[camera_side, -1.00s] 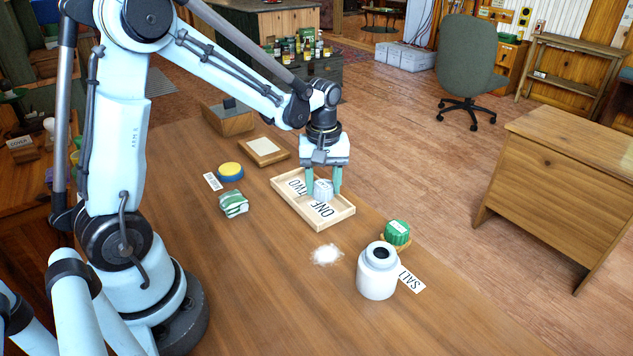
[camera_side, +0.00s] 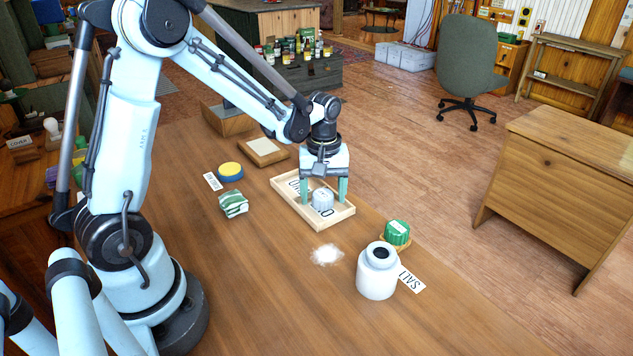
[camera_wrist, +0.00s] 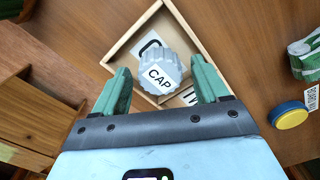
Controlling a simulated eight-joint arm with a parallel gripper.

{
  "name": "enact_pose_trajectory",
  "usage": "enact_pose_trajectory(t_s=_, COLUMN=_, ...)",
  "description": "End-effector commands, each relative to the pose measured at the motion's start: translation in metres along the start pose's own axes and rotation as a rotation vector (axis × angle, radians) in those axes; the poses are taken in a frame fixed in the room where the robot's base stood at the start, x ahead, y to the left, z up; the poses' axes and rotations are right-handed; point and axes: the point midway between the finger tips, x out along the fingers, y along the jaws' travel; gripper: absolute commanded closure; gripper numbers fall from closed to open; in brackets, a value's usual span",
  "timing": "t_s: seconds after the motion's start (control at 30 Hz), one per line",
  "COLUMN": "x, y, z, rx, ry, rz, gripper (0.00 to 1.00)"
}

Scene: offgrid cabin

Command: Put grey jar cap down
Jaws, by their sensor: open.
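The grey jar cap (camera_side: 322,198) sits in the shallow wooden tray (camera_side: 338,220), over the paper labels on its floor. In the wrist view the cap (camera_wrist: 160,72) shows a ridged edge and a white "CAP" label, and the tray (camera_wrist: 128,42) lies around it. My gripper (camera_side: 324,198) is open, with one green finger on each side of the cap. In the wrist view the fingers (camera_wrist: 160,84) stand apart, with gaps between them and the cap. The open white jar (camera_side: 377,275) stands on the table at the front right.
A green lid (camera_side: 397,232) sits on a small wooden coaster behind the jar, with a "SALT" card (camera_side: 412,281) beside it. White powder (camera_side: 326,254) lies between tray and jar.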

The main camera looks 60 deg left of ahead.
Motion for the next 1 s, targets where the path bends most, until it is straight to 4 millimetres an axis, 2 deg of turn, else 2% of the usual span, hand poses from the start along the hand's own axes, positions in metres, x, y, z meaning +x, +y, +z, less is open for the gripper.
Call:
enact_pose_trajectory(t_s=0.17, x=-0.005, y=0.000, z=0.000, rx=0.000, ry=0.000, rz=0.000, gripper=0.26)
enact_pose_trajectory(t_s=0.27, x=-0.014, y=0.000, z=0.000, rx=0.000, ry=0.000, rz=0.000, gripper=0.26)
enact_pose_trajectory(t_s=0.7, x=-0.088, y=0.000, z=0.000, rx=0.000, ry=0.000, rz=0.000, gripper=0.26)
enact_pose_trajectory(t_s=1.0, x=-0.119, y=0.000, z=0.000, rx=0.000, ry=0.000, rz=0.000, gripper=0.26)
